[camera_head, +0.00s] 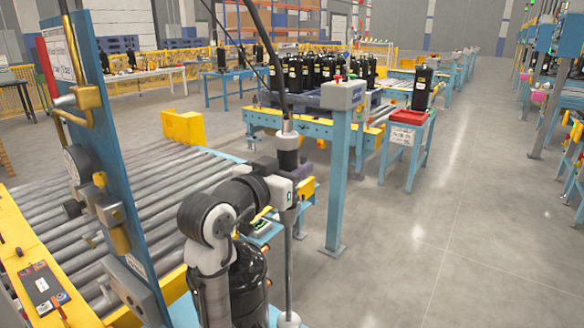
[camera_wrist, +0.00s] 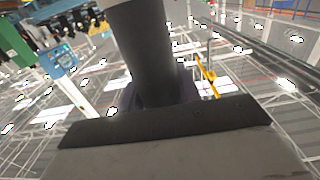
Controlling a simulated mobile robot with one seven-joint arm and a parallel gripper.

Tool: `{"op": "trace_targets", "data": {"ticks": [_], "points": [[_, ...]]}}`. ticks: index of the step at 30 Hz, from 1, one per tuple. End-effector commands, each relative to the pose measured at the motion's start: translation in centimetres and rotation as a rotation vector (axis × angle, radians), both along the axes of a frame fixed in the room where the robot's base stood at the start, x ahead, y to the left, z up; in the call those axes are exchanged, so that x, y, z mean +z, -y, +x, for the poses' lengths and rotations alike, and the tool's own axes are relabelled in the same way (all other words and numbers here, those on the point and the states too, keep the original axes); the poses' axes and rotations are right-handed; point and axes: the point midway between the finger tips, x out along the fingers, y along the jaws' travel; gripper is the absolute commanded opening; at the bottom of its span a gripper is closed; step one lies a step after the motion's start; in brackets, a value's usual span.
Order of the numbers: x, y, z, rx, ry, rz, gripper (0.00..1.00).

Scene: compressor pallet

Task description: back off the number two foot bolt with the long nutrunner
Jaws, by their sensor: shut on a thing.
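The long nutrunner (camera_head: 288,150) stands upright in the head view, with a dark upper body and a thin grey shaft reaching down to the bottom edge. My gripper (camera_head: 290,188) is shut on its body, below the dark collar. In the wrist view the nutrunner is a thick dark cylinder (camera_wrist: 147,50) rising from the jaws. A black compressor (camera_head: 250,285) stands just left of the shaft, partly behind my arm. The shaft's lower end is at the frame's bottom edge. The number two foot bolt cannot be made out, so I cannot tell whether the socket is on it.
A blue post with gauges and brass fittings (camera_head: 105,150) rises at the left, beside a roller conveyor (camera_head: 165,195). A grey box on a blue post (camera_head: 342,150) stands right of the nutrunner. Farther back is a pallet of black compressors (camera_head: 315,72).

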Motion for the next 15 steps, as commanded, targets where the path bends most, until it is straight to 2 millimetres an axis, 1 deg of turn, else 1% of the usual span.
{"op": "trace_targets", "data": {"ticks": [15], "points": [[-0.77,0.06,-0.06,-0.001,0.004,-0.001,0.0]]}}
